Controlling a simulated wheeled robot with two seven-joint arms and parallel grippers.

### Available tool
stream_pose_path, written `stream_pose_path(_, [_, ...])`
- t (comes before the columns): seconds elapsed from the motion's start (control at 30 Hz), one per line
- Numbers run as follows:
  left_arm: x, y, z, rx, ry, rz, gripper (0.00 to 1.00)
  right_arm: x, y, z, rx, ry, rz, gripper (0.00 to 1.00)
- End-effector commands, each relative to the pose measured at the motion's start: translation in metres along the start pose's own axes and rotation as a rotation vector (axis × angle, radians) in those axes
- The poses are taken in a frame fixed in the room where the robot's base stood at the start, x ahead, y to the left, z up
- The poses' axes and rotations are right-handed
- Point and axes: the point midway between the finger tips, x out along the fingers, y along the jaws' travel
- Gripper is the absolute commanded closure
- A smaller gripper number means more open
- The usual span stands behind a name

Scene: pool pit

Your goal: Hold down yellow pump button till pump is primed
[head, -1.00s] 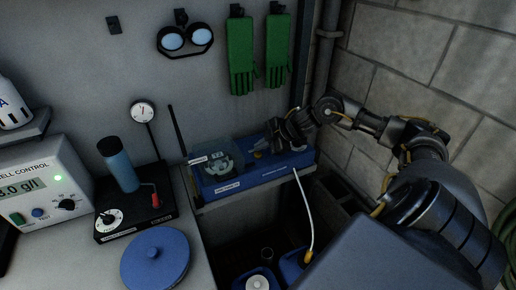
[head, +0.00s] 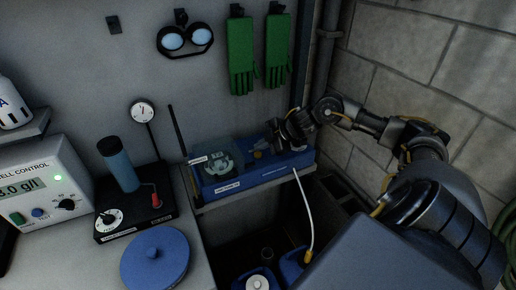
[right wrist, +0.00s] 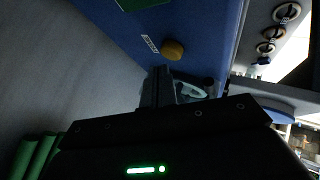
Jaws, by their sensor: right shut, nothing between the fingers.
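The blue pump unit (head: 222,187) sits on a ledge against the wall, with a clear cover over its left part. Its yellow button (head: 257,154) is on the top, just left of my right gripper (head: 277,142). In the right wrist view the round yellow button (right wrist: 173,49) stands out from the blue housing (right wrist: 205,25), beside a small white label. My right gripper (right wrist: 163,75) is shut and empty, with its fingertips close to the button. I cannot tell whether they touch it. My left gripper is not in view.
A white tube (head: 303,205) runs from the pump down to blue canisters (head: 291,266) in the pit. A cell control box (head: 40,194), a blue lid (head: 155,257) and a gauge (head: 143,112) are at the left. Green gloves (head: 240,55) hang above. A block wall (head: 400,75) stands at right.

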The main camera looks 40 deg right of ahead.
Motion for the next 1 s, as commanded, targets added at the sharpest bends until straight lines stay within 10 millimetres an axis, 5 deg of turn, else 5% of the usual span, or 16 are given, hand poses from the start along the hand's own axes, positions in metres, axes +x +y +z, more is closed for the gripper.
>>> stream_pose_path(1.0, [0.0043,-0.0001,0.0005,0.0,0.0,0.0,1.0,0.0084,-0.0064,0.0061,0.0,0.0,0.0,1.0])
